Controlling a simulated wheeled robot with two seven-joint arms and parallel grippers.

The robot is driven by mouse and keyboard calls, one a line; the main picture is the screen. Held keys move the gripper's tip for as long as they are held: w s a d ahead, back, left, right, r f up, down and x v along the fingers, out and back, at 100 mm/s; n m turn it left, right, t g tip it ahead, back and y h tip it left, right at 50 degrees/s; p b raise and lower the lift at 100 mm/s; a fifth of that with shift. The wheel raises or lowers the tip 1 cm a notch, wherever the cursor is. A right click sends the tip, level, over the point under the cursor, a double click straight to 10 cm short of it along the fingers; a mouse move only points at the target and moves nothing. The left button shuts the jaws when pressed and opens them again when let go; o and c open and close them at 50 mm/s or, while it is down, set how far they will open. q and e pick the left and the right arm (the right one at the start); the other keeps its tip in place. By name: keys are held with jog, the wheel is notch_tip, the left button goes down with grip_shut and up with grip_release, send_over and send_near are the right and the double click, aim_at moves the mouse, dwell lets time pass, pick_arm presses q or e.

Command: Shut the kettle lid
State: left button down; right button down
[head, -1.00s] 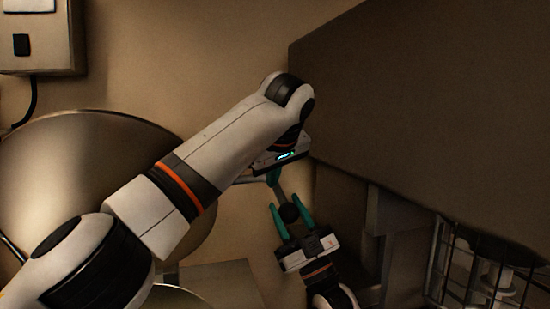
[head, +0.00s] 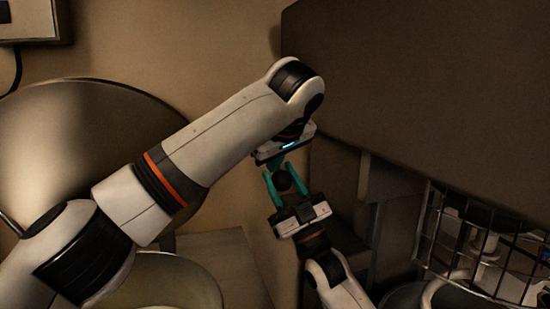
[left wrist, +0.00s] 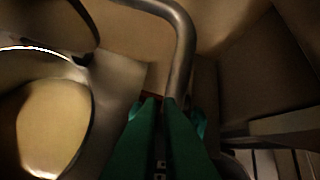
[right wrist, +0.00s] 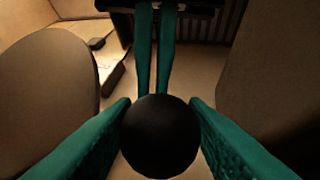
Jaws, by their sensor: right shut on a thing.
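A large round disc, seemingly the raised kettle lid (head: 75,125), stands tilted at the left in the head view, partly behind my left arm. A round pale surface, perhaps the kettle (head: 190,285), shows below it. My right gripper (head: 284,183) is shut on a black ball (right wrist: 158,136), which sits between its teal fingers. I cannot tell what the ball is attached to. My left gripper (left wrist: 160,100) has its fingers nearly together, with nothing visible between them. A bent metal tube (left wrist: 183,45) passes just beyond its fingertips; contact is unclear. The two grippers are very close together.
A large dark panel (head: 420,90) fills the upper right of the head view. A wire rack (head: 480,245) is at the lower right. A wall box (head: 35,20) with a cable hangs at the upper left.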

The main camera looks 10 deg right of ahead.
pick_arm(q)
jog(key=shift+s+d+f, duration=0.4)
jog(key=shift+s+f, duration=0.25)
jog(key=shift+s, duration=0.05)
pick_arm(e)
jog(key=shift+r, duration=0.2)
pick_arm(q)
jog(key=shift+a, duration=0.1)
pick_arm(e)
jog(key=c, duration=0.9)
grip_release()
jog(key=shift+a, duration=0.1)
pick_arm(q)
jog(key=shift+w, duration=0.25)
pick_arm(e)
jog(key=shift+w+f, duration=0.1)
jog(key=shift+f, duration=0.1)
